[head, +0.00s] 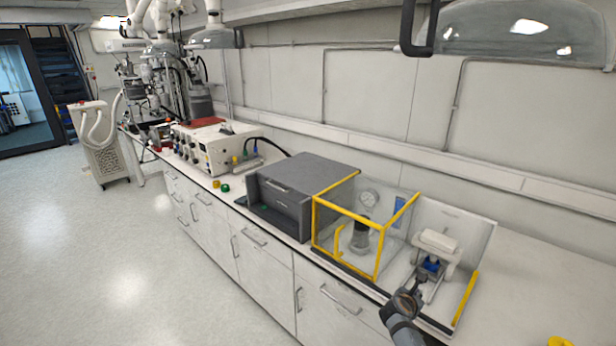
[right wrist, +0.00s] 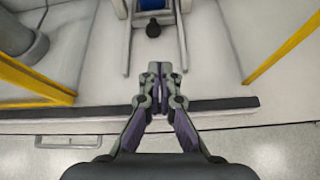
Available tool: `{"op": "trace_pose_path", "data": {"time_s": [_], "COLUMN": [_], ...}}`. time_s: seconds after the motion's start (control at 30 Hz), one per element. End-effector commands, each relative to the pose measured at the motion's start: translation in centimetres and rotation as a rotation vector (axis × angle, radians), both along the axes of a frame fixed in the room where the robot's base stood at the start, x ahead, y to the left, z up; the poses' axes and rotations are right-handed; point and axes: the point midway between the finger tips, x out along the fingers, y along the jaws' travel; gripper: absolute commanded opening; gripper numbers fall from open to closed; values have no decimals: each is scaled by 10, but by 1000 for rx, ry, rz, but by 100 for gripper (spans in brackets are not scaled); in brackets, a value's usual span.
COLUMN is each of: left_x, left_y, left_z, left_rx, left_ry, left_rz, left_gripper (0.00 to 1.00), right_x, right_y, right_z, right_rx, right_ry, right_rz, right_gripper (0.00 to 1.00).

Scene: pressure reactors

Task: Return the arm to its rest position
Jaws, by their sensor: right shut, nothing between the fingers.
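My right gripper (head: 421,284) comes in from the bottom of the head view, in front of the white device with a blue part (head: 431,266) on the bench. In the right wrist view my right gripper (right wrist: 160,72) is shut and empty, its fingertips over the bench near its front edge. Ahead of the tips is a black round knob (right wrist: 153,29) below the blue part; a gap shows between tips and knob. My left gripper is not in view.
A clear enclosure with a yellow frame (head: 345,209) holds a reactor vessel with a gauge, left of my right gripper. A yellow bar (head: 465,298) stands to the right. A grey box (head: 290,190) sits further left. The bench at far right is mostly clear.

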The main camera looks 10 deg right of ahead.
Motion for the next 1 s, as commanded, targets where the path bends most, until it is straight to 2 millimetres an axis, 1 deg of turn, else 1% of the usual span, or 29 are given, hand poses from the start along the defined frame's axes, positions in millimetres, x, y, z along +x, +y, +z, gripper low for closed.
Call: {"op": "trace_pose_path", "data": {"time_s": [0.03,0.07,0.1,0.17,0.2,0.3,0.4,0.5,0.6,0.7,0.9,0.93,1.0], "left_x": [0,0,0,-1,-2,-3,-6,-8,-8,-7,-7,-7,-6], "left_y": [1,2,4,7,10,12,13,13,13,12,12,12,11], "left_z": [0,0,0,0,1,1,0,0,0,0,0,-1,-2], "left_rx": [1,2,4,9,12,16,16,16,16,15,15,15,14], "left_ry": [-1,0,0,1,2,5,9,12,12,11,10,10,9], "left_rz": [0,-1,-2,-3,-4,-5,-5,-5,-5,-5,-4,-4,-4], "left_gripper": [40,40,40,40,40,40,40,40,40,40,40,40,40], "right_x": [-19,-33,-55,-91,-114,-161,-197,-227,-254,-277,-315,-317,-311], "right_y": [6,11,20,37,49,77,101,121,140,156,182,184,181], "right_z": [-7,-10,-15,-20,-21,-19,-12,-4,7,18,40,36,15], "right_rx": [96,177,304,511,638,880,1049,1175,1271,1343,1434,1437,1425], "right_ry": [-59,-111,-188,-305,-371,-484,-549,-588,-613,-626,-633,-633,-632], "right_rz": [-70,-132,-232,-403,-516,-756,-948,-1115,-1265,-1398,-1624,-1644,-1647], "right_gripper": [0,0,0,0,0,0,0,0,0,0,0,0,0]}}
